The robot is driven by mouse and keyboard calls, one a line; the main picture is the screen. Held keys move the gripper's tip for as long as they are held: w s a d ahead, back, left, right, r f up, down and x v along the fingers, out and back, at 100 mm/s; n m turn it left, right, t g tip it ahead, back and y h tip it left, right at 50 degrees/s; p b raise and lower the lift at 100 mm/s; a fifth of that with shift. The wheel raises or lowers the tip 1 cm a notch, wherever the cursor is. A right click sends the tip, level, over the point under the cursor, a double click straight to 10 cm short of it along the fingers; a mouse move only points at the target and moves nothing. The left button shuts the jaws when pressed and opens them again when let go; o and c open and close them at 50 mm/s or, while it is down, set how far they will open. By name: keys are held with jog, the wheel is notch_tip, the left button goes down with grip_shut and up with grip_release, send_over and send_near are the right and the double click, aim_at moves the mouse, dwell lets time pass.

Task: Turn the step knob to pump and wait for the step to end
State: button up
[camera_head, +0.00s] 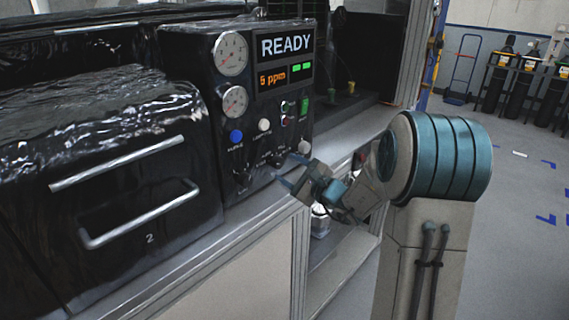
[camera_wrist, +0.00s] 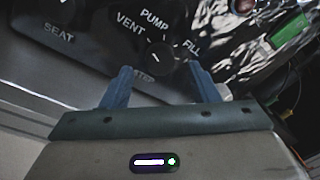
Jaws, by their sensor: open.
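The step knob (camera_wrist: 160,56) is a round black knob on the black control panel, in the upper middle of the wrist view. The labels VENT, PUMP and FILL stand around it, and a label below it is partly hidden. A short white mark shows on the knob, but I cannot tell which label it points to. In the head view the knob (camera_head: 277,158) is small and low on the panel. My gripper (camera_wrist: 160,76) is open, its two blue fingers on either side of the knob's lower side, with no clear contact. In the head view my gripper (camera_head: 288,170) is just in front of the panel.
The display (camera_head: 286,45) reads READY, with 5 ppm (camera_head: 272,77) below and green lights beside it. Two gauges (camera_head: 231,54) and several buttons share the panel. Another knob (camera_wrist: 60,10) labelled SEAT is left of the step knob.

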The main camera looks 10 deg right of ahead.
aim_at(278, 162)
jog(key=shift+x, duration=1.3)
jog(key=c, duration=1)
jog(key=shift+o, duration=0.2)
jog(key=shift+m, duration=0.3)
jog(key=m, duration=0.4)
jog(key=shift+r+p, duration=0.1)
jog(key=shift+p, duration=0.2)
jog(key=shift+m+g+p, duration=0.4)
jog(key=shift+m+p, duration=0.3)
jog(key=shift+m, duration=1.1)
